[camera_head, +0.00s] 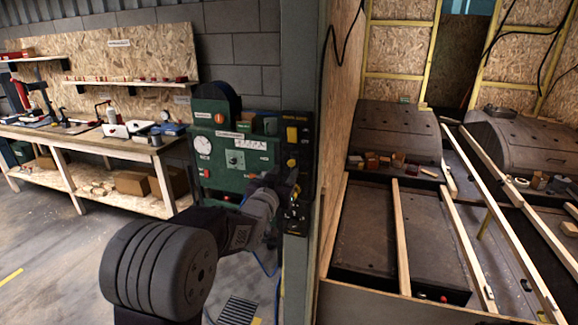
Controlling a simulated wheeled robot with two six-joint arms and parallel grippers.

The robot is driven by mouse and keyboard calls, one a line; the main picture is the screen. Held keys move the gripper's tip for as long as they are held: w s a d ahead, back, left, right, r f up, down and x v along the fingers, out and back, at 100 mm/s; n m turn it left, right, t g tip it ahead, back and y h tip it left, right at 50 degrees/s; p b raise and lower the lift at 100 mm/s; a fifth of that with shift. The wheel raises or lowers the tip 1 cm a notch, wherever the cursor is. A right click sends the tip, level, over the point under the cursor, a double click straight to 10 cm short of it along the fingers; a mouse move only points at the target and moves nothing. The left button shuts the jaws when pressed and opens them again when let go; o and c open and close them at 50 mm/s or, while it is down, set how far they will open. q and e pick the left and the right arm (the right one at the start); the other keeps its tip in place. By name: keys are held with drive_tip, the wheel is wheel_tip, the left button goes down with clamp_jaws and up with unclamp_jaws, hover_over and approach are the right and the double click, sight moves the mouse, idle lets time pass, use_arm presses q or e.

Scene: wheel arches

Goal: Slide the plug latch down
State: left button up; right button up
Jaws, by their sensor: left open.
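A tall black panel (306,126) is fixed to the grey post, with yellow parts on it. One yellow block (292,135) is near the top, and a smaller yellow piece (291,163) is below it. I cannot tell for certain which part is the plug latch. My left gripper (291,182) is at the lower half of the panel, just below the smaller yellow piece. It is open. Its dark fingers blend into the panel, so I cannot tell whether they touch anything. The gripper and wrist hide some of the panel's lower part. My right gripper is not in view.
A green machine (229,150) with a gauge and knobs stands left of the panel. A workbench (83,140) with tools is at the far left. A blue cable (262,264) hangs below my wrist. Timber-framed flooring with dark wheel arches (398,128) is at the right.

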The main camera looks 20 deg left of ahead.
sight(291, 164)
use_arm(q)
drive_tip(key=w+p, duration=0.1)
drive_tip(key=w, duration=0.4)
drive_tip(key=shift+c, duration=0.3)
clamp_jaws()
idle(1.0)
drive_tip(key=shift+f, duration=0.15)
